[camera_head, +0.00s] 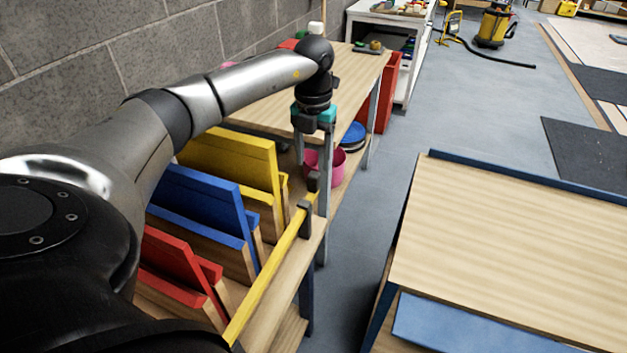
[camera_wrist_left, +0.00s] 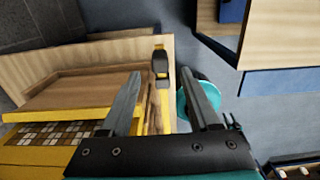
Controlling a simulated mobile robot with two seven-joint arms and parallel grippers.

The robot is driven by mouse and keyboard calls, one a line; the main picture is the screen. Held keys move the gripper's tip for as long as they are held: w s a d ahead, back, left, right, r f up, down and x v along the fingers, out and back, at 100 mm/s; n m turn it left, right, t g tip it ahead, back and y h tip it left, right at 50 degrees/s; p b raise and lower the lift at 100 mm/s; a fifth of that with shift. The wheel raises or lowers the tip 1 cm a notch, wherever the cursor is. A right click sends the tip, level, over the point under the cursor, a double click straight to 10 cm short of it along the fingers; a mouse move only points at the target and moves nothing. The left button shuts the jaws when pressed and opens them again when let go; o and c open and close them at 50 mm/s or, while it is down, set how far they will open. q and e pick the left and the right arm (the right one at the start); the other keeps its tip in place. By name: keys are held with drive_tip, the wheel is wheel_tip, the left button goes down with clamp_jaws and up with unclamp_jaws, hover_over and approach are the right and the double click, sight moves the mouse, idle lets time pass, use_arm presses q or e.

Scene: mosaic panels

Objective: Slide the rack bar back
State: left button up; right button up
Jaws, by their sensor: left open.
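The yellow rack bar (camera_head: 268,275) runs along the open front of a wooden rack (camera_head: 285,275), with dark brackets at its far end. Red (camera_head: 172,258), blue (camera_head: 205,200) and yellow (camera_head: 235,160) panels lean in the rack behind it. My left gripper (camera_head: 312,160) points down over the bar's far end. In the left wrist view, its two grey fingers (camera_wrist_left: 163,80) are apart. A dark bracket (camera_wrist_left: 160,65) and a piece of yellow show between them; contact cannot be told. My right gripper is not in view.
A wooden table (camera_head: 262,103) stands beyond the rack, with a pink bucket (camera_head: 336,165) below its near end. A wood-topped bench (camera_head: 510,250) with blue edging stands at right. Grey floor lies between bench and rack. A block wall (camera_head: 80,55) closes the left.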

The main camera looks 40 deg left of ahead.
sight(313, 173)
use_arm(q)
wheel_tip(313, 173, down, 6)
drive_tip(key=shift+f+b, duration=0.25)
drive_tip(key=shift+b, duration=0.25)
clamp_jaws()
idle(0.3)
drive_tip(key=shift+r, duration=0.1)
idle(0.8)
